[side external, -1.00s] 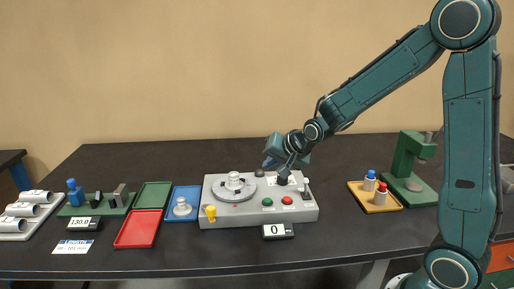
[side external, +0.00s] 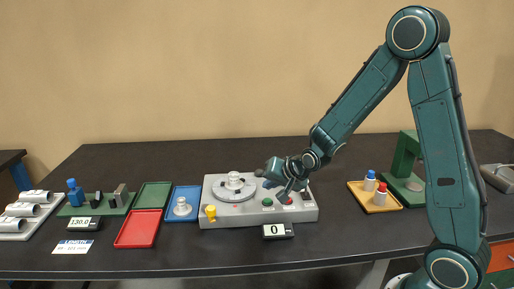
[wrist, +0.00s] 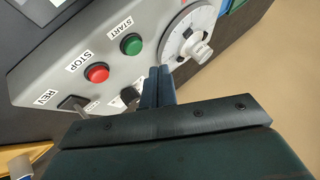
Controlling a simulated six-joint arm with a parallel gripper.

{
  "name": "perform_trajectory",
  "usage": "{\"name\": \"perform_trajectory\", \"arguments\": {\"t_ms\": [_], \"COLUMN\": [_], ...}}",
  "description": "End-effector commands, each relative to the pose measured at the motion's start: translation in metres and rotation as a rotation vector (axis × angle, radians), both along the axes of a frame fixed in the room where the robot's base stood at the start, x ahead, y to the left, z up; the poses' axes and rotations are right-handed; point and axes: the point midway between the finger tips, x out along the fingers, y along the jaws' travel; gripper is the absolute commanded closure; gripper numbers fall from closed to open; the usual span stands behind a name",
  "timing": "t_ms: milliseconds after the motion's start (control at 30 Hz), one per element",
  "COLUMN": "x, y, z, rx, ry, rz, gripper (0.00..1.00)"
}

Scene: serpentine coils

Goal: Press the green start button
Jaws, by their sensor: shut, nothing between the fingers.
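The green start button (side external: 267,202) is on the front of the grey control box (side external: 222,216). In the wrist view the green button (wrist: 132,44) sits beside the START label, with the red stop button (wrist: 97,73) next to it. My gripper (side external: 287,199) is over the box's right part, close to the red button and to the right of the green one. In the wrist view the fingertips of my gripper (wrist: 159,72) are together, with nothing between them. They are apart from the green button, which is fully visible.
A counter display (side external: 278,231) reading 0 stands in front. Blue (side external: 183,215) and red (side external: 137,229) trays lie left, and a yellow tray (side external: 376,206) with bottles lies right.

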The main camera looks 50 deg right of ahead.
Motion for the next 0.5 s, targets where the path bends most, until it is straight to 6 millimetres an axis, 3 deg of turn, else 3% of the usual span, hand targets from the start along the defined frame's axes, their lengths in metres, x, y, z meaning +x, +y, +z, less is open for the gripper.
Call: {"name": "perform_trajectory", "arguments": {"t_ms": [200,500], "x": [0.0,0.0], "y": [0.0,0.0], "z": [-0.016,-0.021], "rx": [0.0,0.0], "ry": [0.001,0.0], "rz": [0.0,0.0], "gripper": [1.0,1.0]}}
